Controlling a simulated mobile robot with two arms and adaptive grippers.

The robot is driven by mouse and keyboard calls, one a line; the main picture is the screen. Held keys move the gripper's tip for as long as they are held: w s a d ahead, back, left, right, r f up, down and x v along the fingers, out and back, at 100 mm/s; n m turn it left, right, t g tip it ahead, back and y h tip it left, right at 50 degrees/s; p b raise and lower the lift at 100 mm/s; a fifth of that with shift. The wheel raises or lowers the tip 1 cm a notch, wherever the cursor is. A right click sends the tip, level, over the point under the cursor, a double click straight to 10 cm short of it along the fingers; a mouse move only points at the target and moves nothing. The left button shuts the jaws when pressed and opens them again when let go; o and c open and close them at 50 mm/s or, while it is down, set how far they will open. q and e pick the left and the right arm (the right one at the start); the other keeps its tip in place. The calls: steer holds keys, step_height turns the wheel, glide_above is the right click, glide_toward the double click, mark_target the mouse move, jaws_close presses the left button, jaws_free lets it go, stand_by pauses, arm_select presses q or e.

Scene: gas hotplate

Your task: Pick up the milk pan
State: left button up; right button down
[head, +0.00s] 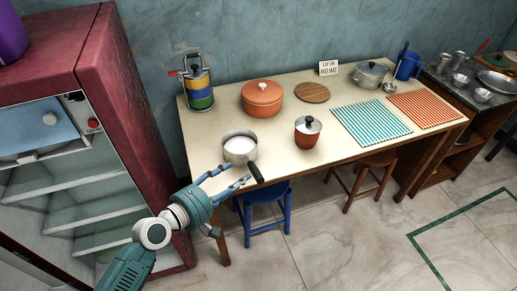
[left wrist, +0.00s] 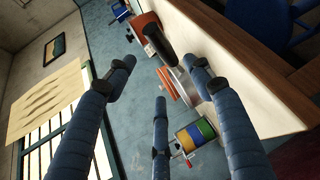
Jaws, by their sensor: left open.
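The milk pan (head: 240,147) is a small grey metal pan with white contents, standing at the table's front edge. Its black handle (head: 256,172) points toward the front and sticks out past the edge. My left gripper (head: 233,177) is open and empty, just in front of the pan and close to the handle. In the left wrist view the dark handle (left wrist: 161,44) appears beyond and between the spread blue fingers of the left gripper (left wrist: 162,75). Whether any finger touches it cannot be told. My right gripper is out of view.
On the table (head: 225,105) stand an orange lidded pot (head: 262,98), a small brown lidded pot (head: 307,132) right of the pan, and a striped canister stack (head: 198,88). A red-framed cabinet (head: 147,130) stands left. A blue stool (head: 265,208) is below the front edge.

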mark_target(252, 168)
arm_select(q)
steer(key=x, duration=1)
steer(key=shift+f, duration=0.35)
steer(key=shift+s, duration=0.1)
steer(key=shift+c, duration=0.3)
jaws_close()
steer(key=shift+r, duration=0.2)
